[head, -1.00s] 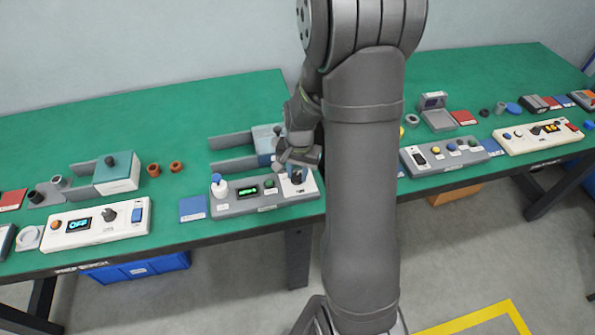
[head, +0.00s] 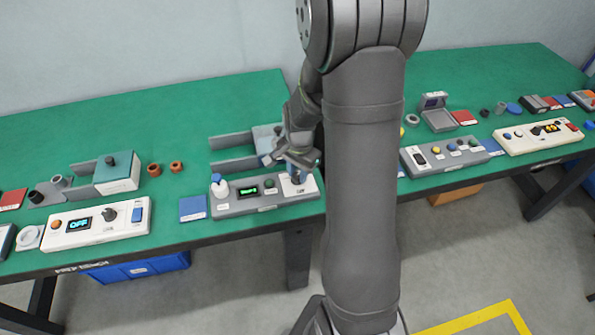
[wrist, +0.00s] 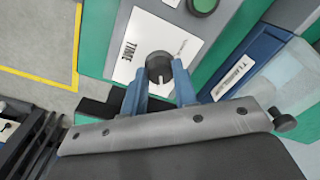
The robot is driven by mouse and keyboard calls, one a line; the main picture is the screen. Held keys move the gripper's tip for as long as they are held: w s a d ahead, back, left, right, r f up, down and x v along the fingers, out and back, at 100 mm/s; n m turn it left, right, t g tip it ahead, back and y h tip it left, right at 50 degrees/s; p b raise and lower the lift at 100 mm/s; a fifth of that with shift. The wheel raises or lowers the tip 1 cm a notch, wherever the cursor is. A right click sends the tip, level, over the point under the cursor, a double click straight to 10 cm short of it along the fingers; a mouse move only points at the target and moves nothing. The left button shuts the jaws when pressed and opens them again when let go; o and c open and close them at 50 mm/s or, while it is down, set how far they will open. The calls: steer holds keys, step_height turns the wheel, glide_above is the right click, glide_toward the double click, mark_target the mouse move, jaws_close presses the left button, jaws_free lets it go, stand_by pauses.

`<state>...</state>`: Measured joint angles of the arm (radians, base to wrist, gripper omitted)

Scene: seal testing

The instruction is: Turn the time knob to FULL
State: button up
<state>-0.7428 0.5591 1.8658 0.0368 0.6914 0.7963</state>
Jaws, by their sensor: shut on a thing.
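The time knob (wrist: 159,66) is a dark round knob with a light pointer line, on a white plate labelled TIME (wrist: 130,48) in the wrist view. My gripper (wrist: 159,84) has its two blue fingers on either side of the knob and is shut on it. In the head view my gripper (head: 297,174) is at the right end of the grey control panel (head: 235,208) and hides most of the knob. The panel's small green display (head: 248,191) is lit, but its text is too small to read.
A blue pad (head: 193,208) lies to the left. Another panel (head: 443,157) stands to the right, beyond my arm.

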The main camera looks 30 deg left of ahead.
steer(key=o, duration=1)
steer(key=r, duration=1.7)
steer(key=shift+d+r, duration=0.25)
steer(key=shift+d, duration=0.05)
steer(key=shift+f, duration=0.1)
steer(key=f, duration=1.7)
steer(key=shift+a+f, duration=0.2)
steer(key=shift+a, duration=0.1)
steer(key=shift+r, duration=0.1)
